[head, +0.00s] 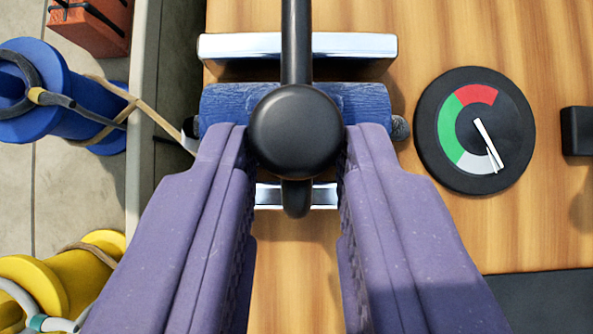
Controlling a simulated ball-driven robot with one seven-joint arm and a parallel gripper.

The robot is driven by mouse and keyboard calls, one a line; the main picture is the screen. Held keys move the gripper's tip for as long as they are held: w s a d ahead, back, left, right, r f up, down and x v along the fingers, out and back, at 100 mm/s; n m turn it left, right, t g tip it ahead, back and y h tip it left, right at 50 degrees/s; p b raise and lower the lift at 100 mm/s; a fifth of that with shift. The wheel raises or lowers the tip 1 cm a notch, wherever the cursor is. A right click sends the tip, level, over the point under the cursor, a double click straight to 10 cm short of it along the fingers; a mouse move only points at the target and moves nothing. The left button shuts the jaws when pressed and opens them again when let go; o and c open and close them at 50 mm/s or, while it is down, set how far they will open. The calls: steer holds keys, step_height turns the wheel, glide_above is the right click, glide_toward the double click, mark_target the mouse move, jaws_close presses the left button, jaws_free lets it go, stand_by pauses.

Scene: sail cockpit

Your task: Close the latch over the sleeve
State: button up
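The latch is a black lever (297,40) with a large round black knob (295,131) in the middle of the head view. Its shaft runs to the top edge, and a dark rounded tip shows below the knob. The sleeve (225,103), a worn blue cylinder lying crosswise, is behind the knob, which hides its middle. My gripper (296,135) has its purple fingers on either side of the knob. Both fingertips meet its edges with no visible gap, so it looks shut on the knob. The fingertips also cover the sleeve's lower edge.
Shiny metal plates (225,45) lie above and below the sleeve. A round dial (475,130) on the wooden panel has its needle toward the pale sector. A black block (577,131) sits farther right. Roped blue (75,130) and yellow (65,280) winches stand at left beyond a grey ledge.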

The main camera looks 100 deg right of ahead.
steer(key=o, duration=0.4)
steer(key=shift+w+a+f, duration=0.1)
steer(key=shift+a+f, duration=0.2)
steer(key=shift+a, duration=0.1)
steer(key=shift+d+r, duration=0.1)
steer(key=shift+d, duration=0.05)
steer(key=shift+r, duration=0.1)
steer(key=p+v, duration=0.2)
steer(key=v, duration=0.5)
steer(key=shift+a+r+p, duration=0.2)
steer(key=shift+a+p, duration=0.05)
steer(key=shift+p, duration=0.15)
